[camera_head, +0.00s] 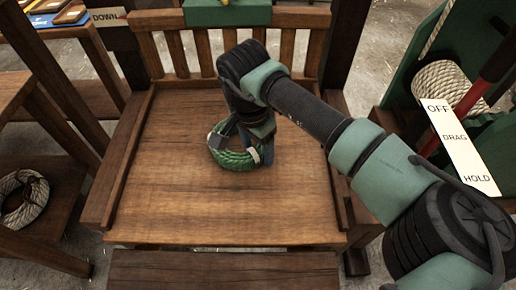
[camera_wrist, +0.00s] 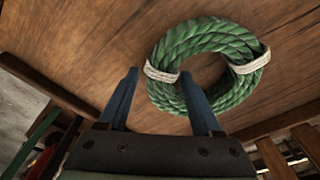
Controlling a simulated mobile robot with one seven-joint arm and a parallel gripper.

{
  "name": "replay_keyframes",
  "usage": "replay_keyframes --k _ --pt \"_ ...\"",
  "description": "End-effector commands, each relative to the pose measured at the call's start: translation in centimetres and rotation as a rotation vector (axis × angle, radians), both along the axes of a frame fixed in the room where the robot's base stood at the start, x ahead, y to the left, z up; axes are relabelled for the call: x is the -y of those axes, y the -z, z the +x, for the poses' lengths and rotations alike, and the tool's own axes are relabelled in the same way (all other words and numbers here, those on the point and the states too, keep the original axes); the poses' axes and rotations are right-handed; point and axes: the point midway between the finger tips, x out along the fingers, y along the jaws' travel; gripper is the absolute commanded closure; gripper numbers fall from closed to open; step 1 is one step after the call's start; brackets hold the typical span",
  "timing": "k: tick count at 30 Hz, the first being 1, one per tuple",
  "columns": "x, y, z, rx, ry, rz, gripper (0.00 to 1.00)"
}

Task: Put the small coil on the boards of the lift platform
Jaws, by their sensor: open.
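A small green rope coil (camera_head: 236,160) with pale ties lies flat on the wooden boards (camera_head: 200,210) of the lift platform, near their middle. It also shows in the wrist view (camera_wrist: 240,88). My gripper (camera_head: 242,147) points down at the coil, with its blue fingers open. In the wrist view my gripper (camera_wrist: 159,76) has one finger outside the ring and the other over the ring near its hole, with a tied part of the rope between the tips. I cannot tell whether the fingers touch the rope.
Low wooden side rails and a slatted back rail (camera_head: 180,55) edge the platform. A tan coil (camera_head: 22,198) lies on a shelf at the left. At the right are a red lever and an OFF/DRAG/HOLD plate (camera_head: 460,145). The platform's front boards are clear.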

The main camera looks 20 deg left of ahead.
Motion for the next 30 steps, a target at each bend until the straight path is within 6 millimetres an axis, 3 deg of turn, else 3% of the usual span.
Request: replay_keyframes --k 9,15,21,30 --pt "-0.3 -7.0 -0.6 0.005 0.000 -0.002 0.34" --pt "-0.5 -10.0 -0.9 0.003 0.002 -0.001 0.34" --pt "-0.6 -11.1 -1.1 0.000 0.001 -0.001 0.34" --pt "-0.6 -11.1 -1.1 0.000 0.001 -0.001 0.34"
